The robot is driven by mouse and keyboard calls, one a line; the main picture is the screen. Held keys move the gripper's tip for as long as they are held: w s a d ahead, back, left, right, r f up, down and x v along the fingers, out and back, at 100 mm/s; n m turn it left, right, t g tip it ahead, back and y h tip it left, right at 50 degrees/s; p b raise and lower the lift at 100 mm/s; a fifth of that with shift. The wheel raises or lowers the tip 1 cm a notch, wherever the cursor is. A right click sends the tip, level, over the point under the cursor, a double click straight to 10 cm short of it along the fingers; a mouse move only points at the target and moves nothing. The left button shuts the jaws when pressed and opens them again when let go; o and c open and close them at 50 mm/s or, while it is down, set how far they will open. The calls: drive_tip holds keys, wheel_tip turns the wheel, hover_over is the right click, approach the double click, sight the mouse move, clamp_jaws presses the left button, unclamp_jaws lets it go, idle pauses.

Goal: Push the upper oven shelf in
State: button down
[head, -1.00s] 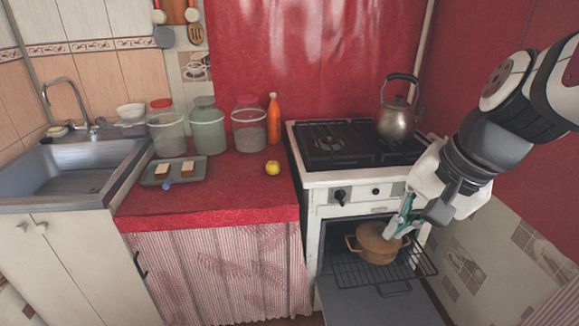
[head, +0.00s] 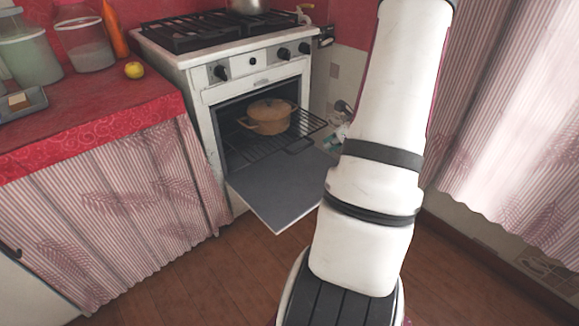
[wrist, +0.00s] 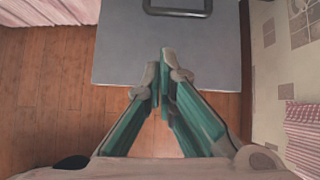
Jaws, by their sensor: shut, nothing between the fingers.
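The upper oven shelf, a dark wire rack (head: 312,126), sticks out of the open oven (head: 223,125) over the lowered door (head: 285,192). A tan lidded pot (head: 268,116) stands on it. In the wrist view the dark loop at the shelf's front (wrist: 178,13) shows at the top edge, above the grey door (wrist: 112,45). My gripper (wrist: 158,68) is shut and empty, its teal fingers overlapping the door's near edge in that view and apart from the loop. In the head view my arm hides most of the gripper.
The stove top (head: 205,30) carries a kettle (head: 250,5). A red counter (head: 90,110) with a striped curtain (head: 110,210) is left of the oven. Bare wooden floor (head: 200,275) lies in front. A curtain (head: 500,110) hangs at the right.

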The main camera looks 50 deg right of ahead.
drive_tip(key=w+r+b+x, duration=0.1)
drive_tip(key=b+x, duration=0.3)
drive_tip(key=x, duration=0.9)
drive_tip(key=shift+w+d+f+m+b, duration=0.2)
drive_tip(key=shift+d+m+b, duration=0.1)
drive_tip(key=shift+d+b, duration=0.1)
